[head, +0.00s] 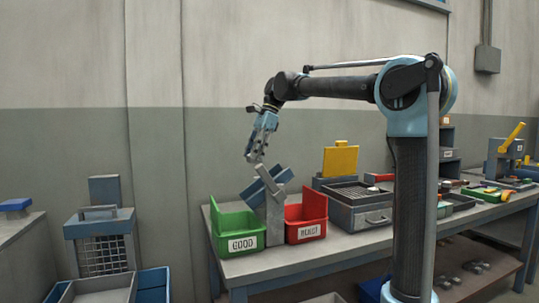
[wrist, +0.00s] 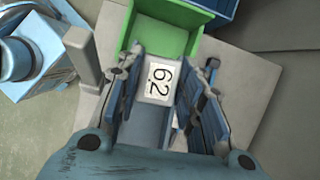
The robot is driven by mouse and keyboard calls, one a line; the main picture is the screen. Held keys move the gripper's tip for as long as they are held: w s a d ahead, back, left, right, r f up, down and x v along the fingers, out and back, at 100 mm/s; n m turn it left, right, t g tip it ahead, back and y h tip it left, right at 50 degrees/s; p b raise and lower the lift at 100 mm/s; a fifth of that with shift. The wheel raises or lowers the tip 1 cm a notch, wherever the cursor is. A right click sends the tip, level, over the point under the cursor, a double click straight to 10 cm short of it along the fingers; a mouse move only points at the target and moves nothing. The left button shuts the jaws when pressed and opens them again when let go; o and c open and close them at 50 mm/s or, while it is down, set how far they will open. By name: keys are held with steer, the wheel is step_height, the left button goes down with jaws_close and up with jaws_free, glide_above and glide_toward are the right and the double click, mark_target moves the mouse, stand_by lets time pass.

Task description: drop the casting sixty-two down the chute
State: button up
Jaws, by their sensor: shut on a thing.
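My gripper (head: 255,156) points down above the tilted blue-grey chute (head: 265,186) in the head view. In the wrist view its fingers (wrist: 165,80) are closed on the casting, whose white label reads 62 (wrist: 159,80). The rest of the casting is hard to make out against the grey-blue surfaces behind it. The chute stands on a grey post between the green bin marked GOOD (head: 240,236) and the red bin (head: 306,219), whose label seems to read RUST. Its lower end is on the green bin's side. The green bin also shows beyond the fingertips in the wrist view (wrist: 165,38).
Right of the bins on the bench (head: 285,262) stands a grey grill-topped unit (head: 358,212) with a yellow raised plate (head: 341,161) behind it. A blue-framed wire cage (head: 103,250) stands at the left. The air around my gripper looks clear.

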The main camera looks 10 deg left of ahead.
steer(key=shift+w+d+f, duration=0.2)
steer(key=shift+w+f, duration=0.05)
steer(key=shift+f, duration=4.3)
steer(key=o, duration=1.2)
steer(key=v, duration=0.8)
